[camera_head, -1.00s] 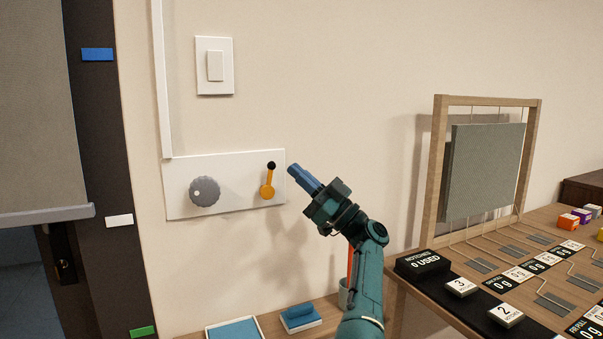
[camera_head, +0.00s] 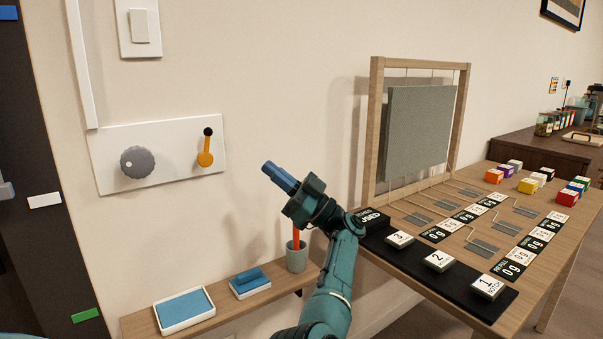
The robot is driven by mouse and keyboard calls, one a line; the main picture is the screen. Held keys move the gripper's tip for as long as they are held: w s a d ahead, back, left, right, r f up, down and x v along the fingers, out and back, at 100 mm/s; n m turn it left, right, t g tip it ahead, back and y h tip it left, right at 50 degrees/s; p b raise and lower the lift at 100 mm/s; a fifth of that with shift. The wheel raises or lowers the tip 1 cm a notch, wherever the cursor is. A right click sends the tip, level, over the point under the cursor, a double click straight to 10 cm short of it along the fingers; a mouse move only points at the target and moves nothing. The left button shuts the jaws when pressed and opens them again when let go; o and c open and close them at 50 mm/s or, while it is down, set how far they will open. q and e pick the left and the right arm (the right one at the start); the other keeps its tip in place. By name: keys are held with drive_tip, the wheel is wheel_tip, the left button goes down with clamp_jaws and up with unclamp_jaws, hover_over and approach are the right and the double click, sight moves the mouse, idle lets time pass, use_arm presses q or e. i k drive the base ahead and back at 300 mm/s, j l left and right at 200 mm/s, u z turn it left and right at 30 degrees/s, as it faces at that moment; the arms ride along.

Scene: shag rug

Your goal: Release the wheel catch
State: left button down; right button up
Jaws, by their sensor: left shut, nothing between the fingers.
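The catch is a yellow-orange lever with a black knob (camera_head: 205,152) on a white wall panel (camera_head: 112,148); it points up. The grey wheel (camera_head: 138,162) with a white dot sits left of it on the same panel. My left gripper (camera_head: 268,167) is shut and empty, its blue fingers pointing up and left. In the picture it is right of and slightly below the lever, apart from it. My right gripper is not in view.
A table with a wooden frame (camera_head: 375,130), numbered blocks and coloured cubes stands right. A light switch (camera_head: 139,27) is above the panel.

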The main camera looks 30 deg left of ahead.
sight(205, 160)
drive_tip(key=i+l, duration=0.1)
drive_tip(key=l, duration=0.35)
drive_tip(key=i+l, duration=0.15)
drive_tip(key=l, duration=0.35)
drive_tip(key=i+l, duration=0.1)
drive_tip(key=l, duration=0.35)
